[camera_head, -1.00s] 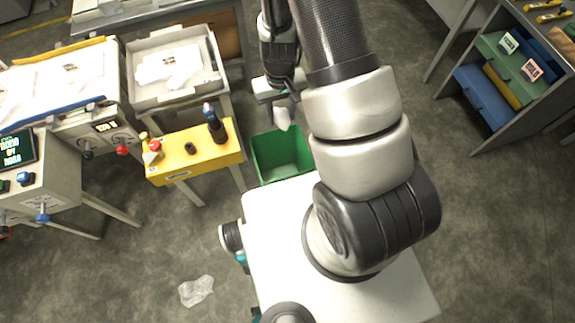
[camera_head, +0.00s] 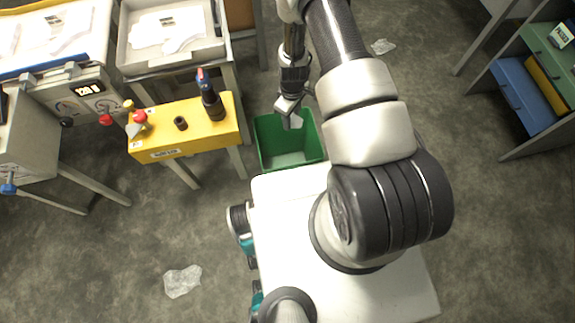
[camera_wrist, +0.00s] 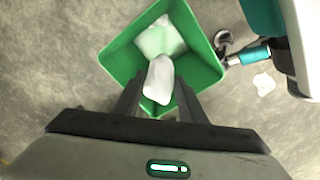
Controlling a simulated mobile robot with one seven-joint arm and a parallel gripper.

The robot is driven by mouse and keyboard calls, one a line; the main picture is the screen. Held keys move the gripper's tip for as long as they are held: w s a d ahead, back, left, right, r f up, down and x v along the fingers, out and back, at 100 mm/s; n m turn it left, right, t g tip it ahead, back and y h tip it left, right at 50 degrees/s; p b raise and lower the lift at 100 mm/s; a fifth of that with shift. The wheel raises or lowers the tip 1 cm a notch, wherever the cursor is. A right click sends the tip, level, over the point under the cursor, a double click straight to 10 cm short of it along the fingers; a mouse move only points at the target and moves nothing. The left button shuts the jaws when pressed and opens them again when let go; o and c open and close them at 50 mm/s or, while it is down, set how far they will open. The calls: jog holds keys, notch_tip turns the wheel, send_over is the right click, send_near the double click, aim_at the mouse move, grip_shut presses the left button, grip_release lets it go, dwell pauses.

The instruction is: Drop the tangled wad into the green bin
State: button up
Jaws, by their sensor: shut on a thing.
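The green bin (camera_head: 268,140) stands on the floor just beyond my white base, in the middle of the head view. My gripper (camera_head: 290,106) hangs over the bin's opening, pointing down. It is shut on a crumpled whitish wad (camera_head: 294,121). In the wrist view the wad (camera_wrist: 158,82) sits between the two dark fingers, and the green bin (camera_wrist: 203,62) lies open beneath it. A pale patch (camera_wrist: 160,38) shows at the bin's bottom; I cannot tell whether it is the floor of the bin or something lying in it.
A yellow stand (camera_head: 205,122) with a dark bottle-shaped object is left of the bin. A grey tray (camera_head: 140,68) is behind it. Crumpled clear film (camera_head: 182,281) lies on the floor at lower left, another piece (camera_head: 383,47) at upper right.

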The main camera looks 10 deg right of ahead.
notch_tip(320, 180, down, 6)
jog(key=b, duration=0.3)
dwell(0.3)
jog(key=o, duration=1.3)
jog(key=shift+o, duration=0.2)
notch_tip(320, 180, up, 18)
jog(key=p, duration=0.3)
jog(key=shift+f, duration=0.25)
